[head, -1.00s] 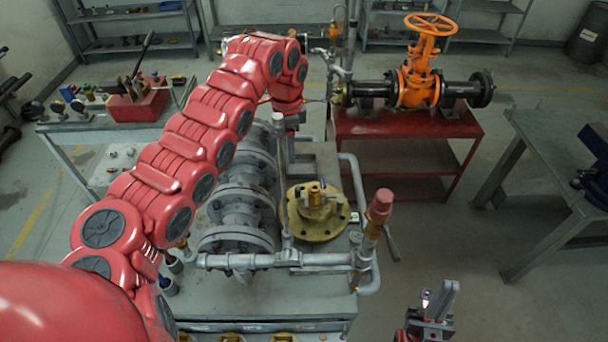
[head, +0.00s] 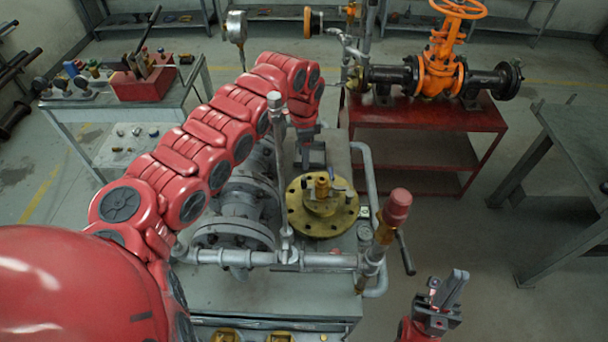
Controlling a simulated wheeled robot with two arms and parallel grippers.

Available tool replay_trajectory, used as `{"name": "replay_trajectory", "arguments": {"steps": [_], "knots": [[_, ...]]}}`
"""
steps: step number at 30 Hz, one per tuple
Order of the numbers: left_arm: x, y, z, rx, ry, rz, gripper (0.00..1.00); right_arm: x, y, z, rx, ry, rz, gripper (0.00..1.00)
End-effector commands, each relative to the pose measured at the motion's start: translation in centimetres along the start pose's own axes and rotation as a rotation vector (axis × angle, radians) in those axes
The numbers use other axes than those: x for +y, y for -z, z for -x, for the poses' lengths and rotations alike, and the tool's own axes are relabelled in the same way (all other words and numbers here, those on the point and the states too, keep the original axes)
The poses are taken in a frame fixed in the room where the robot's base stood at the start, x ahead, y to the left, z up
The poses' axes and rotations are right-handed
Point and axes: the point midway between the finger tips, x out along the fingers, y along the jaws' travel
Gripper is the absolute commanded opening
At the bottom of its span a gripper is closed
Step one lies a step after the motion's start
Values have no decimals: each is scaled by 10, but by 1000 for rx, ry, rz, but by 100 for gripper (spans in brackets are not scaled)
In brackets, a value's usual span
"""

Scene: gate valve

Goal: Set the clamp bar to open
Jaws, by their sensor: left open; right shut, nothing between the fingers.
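I cannot tell for sure which part is the clamp bar. A dark lever (head: 405,252) hangs beside the red-capped pipe fitting (head: 394,212) at the bench's right end. My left gripper (head: 312,160) points down over the bench, just behind the brass flange (head: 322,222). It is open, and its fingertips are small and hard to make out. My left arm hides part of the grey pipework. My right gripper (head: 452,288) is shut and empty, pointing up at the lower right, clear of the bench.
An orange gate valve (head: 441,72) stands on a red stand (head: 425,120) at the back. A grey table (head: 575,135) is at the right. A cart with a red toolbox (head: 145,82) is at the left. Open floor lies between the bench and the right table.

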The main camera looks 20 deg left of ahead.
Motion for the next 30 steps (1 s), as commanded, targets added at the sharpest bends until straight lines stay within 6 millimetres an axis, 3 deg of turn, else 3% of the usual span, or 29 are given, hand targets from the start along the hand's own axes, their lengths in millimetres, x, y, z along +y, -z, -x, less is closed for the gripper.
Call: {"name": "replay_trajectory", "arguments": {"steps": [3, 9, 13, 19, 28, 30], "knots": [[3, 0, -26, -3, -8, -3, 55, 1, 3, -16, 0, 0, 0, 0], [2, 2, -73, 2, -5, -2, 55, 1, 5, -27, 0, 0, 0, 0], [2, 3, -94, 4, -3, -2, 55, 2, 5, -30, 0, 0, 0, 0], [0, 1, -109, 0, 0, -2, 55, 2, 5, -32, 0, 0, 0, 0], [0, 0, -111, 0, 1, 0, 55, 2, 5, -32, 0, 0, 0, 0], [0, 0, -111, 0, 0, 0, 42, 2, 5, -32, 0, 0, 0, 0]]}}
